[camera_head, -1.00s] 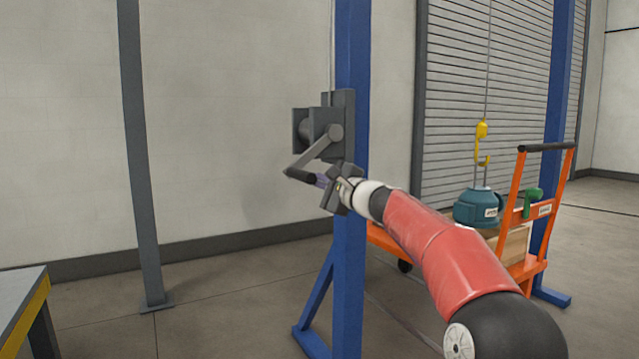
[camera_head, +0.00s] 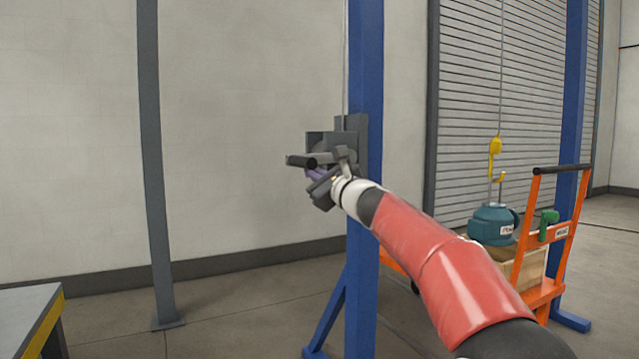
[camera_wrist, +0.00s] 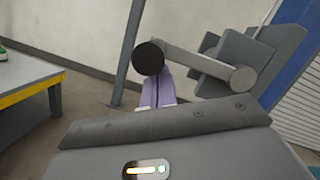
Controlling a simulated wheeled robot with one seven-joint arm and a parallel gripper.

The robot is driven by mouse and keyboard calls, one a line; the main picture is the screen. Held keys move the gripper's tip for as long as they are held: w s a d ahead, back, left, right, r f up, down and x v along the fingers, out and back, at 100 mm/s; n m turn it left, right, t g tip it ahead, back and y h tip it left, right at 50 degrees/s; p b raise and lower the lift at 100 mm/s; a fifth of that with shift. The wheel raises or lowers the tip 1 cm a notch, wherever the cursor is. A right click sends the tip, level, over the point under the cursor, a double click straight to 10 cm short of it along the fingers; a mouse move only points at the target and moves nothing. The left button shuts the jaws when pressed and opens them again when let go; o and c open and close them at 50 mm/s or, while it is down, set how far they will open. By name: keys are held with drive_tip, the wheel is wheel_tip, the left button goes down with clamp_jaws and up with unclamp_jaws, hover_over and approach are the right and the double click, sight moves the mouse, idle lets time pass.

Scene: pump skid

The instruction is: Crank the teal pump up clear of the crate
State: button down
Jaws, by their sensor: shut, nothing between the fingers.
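The grey winch (camera_head: 352,128) is mounted on a blue post. Its crank arm points left, and the black crank handle (camera_head: 300,161) is level with the winch body. My gripper (camera_head: 316,175) is shut and empty, with its purple fingers just below the handle. In the wrist view the handle's round end (camera_wrist: 148,57) is in front of the fingers (camera_wrist: 157,90); I cannot tell if they touch. The teal pump (camera_head: 490,226) hangs below a yellow hook (camera_head: 495,147), over the wooden crate (camera_head: 532,262). My arm hides part of the crate, so the pump's clearance is unclear.
The crate rests on an orange cart (camera_head: 544,293) at the right, with a green object (camera_head: 547,224) by its frame. The blue post (camera_head: 365,60) stands close behind my gripper. A yellow-edged table (camera_head: 30,310) is at lower left. Floor between is clear.

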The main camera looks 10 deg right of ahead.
drive_tip(key=shift+s+a+r+p, duration=0.1)
drive_tip(key=shift+a+r+p, duration=0.1)
drive_tip(key=shift+r, duration=0.45)
drive_tip(key=shift+s+a+r+p, duration=0.1)
drive_tip(key=shift+a+r+p, duration=0.1)
drive_tip(key=shift+r, duration=0.4)
drive_tip(key=s+d+f+b, duration=0.6)
drive_tip(key=s, duration=0.2)
drive_tip(key=shift+d+f, duration=0.15)
idle(0.5)
